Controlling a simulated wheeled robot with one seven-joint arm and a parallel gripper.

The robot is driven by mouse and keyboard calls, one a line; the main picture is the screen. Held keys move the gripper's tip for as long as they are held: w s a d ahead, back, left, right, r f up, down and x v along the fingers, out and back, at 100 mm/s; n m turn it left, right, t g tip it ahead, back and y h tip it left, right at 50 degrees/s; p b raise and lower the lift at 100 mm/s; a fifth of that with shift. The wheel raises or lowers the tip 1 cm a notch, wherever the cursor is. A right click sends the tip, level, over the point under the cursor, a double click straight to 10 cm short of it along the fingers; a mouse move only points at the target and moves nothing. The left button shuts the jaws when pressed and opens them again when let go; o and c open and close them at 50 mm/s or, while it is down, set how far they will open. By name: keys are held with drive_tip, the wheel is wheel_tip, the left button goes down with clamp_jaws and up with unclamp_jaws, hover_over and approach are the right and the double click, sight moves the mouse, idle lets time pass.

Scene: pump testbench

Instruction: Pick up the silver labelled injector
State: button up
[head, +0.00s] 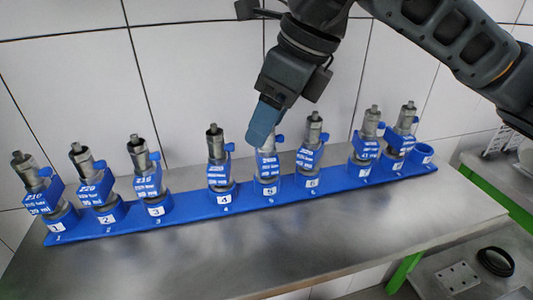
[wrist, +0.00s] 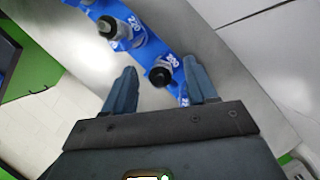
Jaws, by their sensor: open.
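Several injectors with silver-grey metal bodies, dark caps and blue collars with white print stand upright in a long blue rack (head: 190,208). The injector in slot 5 (head: 268,165) is partly hidden behind my gripper (head: 262,128), which is just above it. Neighbours are the slot 4 injector (head: 217,160) and the slot 6 injector (head: 311,150). I cannot tell which one counts as silver labelled. In the wrist view my gripper (wrist: 161,84) is open, with a dark-capped injector (wrist: 161,76) between its spread fingers. Contact is not visible.
The rack stands on a grey metal bench (head: 300,235) against a white tiled wall (head: 195,80). A lower bench with a black ring (head: 495,261) is at the right. The bench front is clear.

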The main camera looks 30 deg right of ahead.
drive_tip(key=shift+w+a+f, duration=0.1)
drive_tip(key=shift+w+f, duration=0.05)
drive_tip(key=shift+f, duration=0.3)
clamp_jaws()
idle(0.6)
